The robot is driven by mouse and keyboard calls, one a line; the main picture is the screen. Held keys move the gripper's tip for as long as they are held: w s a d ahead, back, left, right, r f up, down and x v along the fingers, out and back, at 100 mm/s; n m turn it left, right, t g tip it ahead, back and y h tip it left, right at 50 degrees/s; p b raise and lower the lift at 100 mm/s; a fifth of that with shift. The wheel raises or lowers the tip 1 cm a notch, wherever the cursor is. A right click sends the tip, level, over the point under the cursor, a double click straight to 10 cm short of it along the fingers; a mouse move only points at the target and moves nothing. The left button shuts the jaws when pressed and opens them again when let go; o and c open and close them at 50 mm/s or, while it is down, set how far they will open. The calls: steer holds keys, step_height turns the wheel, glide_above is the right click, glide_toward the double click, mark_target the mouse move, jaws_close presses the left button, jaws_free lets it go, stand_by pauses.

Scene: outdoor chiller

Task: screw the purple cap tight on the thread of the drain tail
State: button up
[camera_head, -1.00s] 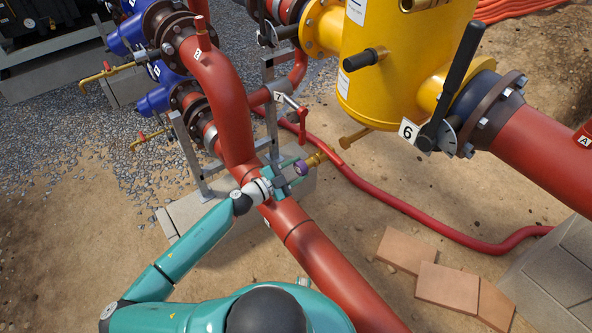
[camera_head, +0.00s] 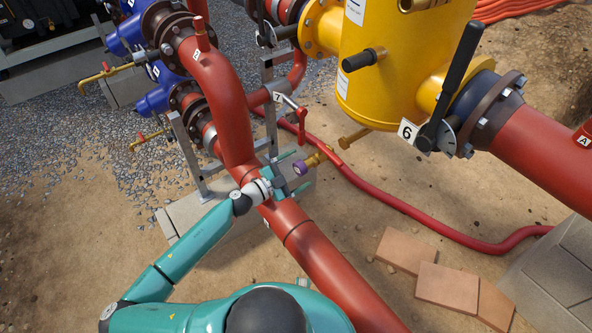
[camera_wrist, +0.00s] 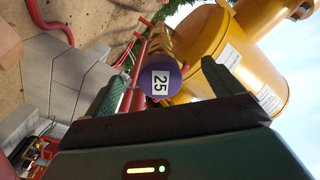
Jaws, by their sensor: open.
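The purple cap (camera_head: 300,169) sits on the end of the brass drain tail (camera_head: 318,158), beside the red pipe. In the wrist view the cap (camera_wrist: 146,91) shows its face with a white label reading 25, and the brass drain tail (camera_wrist: 163,45) runs behind it. My gripper (camera_head: 298,170) is open, with one finger on each side of the cap. In the wrist view both fingers stand clear of the cap with visible gaps. The thread under the cap is hidden, so I cannot tell how tightly it sits.
A large red pipe (camera_head: 318,252) runs just under my wrist. A yellow vessel (camera_head: 400,80) and a black-handled valve labelled 6 (camera_head: 410,131) stand to the right. A red hose (camera_head: 430,231) and terracotta tiles (camera_head: 447,286) lie on the sandy ground. A grey metal stand (camera_head: 190,150) is behind.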

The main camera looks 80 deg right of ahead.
steer(key=v, duration=1.2)
steer(key=shift+a, duration=0.1)
steer(key=v, duration=1.3)
steer(key=shift+w+a, duration=0.25)
steer(key=shift+f, duration=0.1)
